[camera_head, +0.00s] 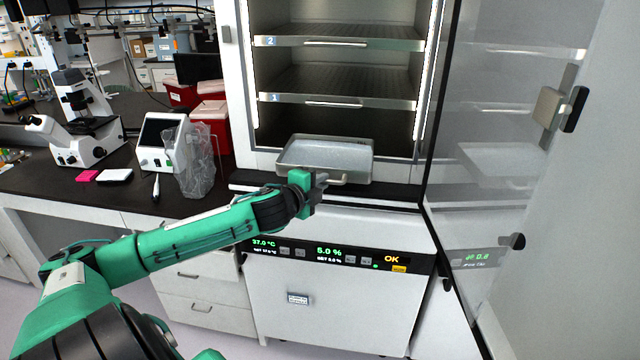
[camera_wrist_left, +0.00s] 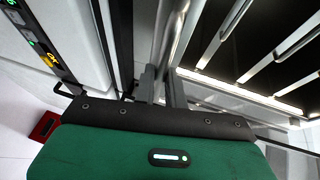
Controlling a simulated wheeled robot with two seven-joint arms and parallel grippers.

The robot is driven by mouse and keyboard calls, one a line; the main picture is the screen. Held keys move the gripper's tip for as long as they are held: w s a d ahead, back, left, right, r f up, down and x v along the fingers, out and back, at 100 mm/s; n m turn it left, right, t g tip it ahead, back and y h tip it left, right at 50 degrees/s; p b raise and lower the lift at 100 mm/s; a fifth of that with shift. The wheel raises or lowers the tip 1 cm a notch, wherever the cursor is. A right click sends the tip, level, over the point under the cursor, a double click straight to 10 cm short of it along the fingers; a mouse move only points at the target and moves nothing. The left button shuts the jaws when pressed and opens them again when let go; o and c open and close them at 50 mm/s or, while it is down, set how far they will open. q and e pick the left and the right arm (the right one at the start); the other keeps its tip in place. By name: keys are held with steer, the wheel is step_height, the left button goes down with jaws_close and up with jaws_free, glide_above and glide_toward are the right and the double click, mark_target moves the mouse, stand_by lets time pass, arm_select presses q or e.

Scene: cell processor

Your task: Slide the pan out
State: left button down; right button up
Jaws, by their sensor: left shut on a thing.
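The pan (camera_head: 325,153) is a shallow metal tray with a raised rim. It lies level at the bottom opening of the open cabinet (camera_head: 249,70), its front part out over the sill. My left gripper (camera_head: 325,180) is at the pan's front edge, shut on its bar handle (camera_head: 338,181). In the left wrist view the gripper fingers (camera_wrist_left: 160,86) close on a metal bar, and shelf edges show beyond. The fingers partly hide the handle. My right gripper is not in view.
The glass door (camera_head: 505,130) stands open on the right. The space in front of the cabinet is clear.

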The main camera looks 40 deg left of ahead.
arm_select(q)
steer(key=c, duration=1.8)
jaws_free()
steer(key=shift+o, duration=0.4)
steer(key=shift+s, duration=0.15)
steer(key=b+v, duration=0.3)
steer(key=v, duration=1)
steer(key=shift+s, duration=0.3)
steer(key=shift+r, duration=0.15)
